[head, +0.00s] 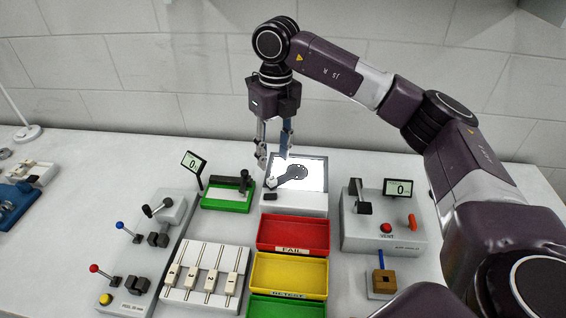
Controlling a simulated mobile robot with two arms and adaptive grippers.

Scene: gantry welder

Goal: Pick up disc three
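My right gripper (273,158) hangs fingers-down over the left back part of a bright light panel (318,172). Its two fingers are apart, with nothing clearly seen between them. A dark, round-ended flat piece (292,173) lies on the panel just below and right of the fingers; I cannot tell whether they touch it. The labels are too small to read surely, and I cannot tell which thing is disc three. My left gripper is not in view.
Red FAIL (292,250), yellow RETEST (290,293) and green (258,308) trays line up in front of the panel.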

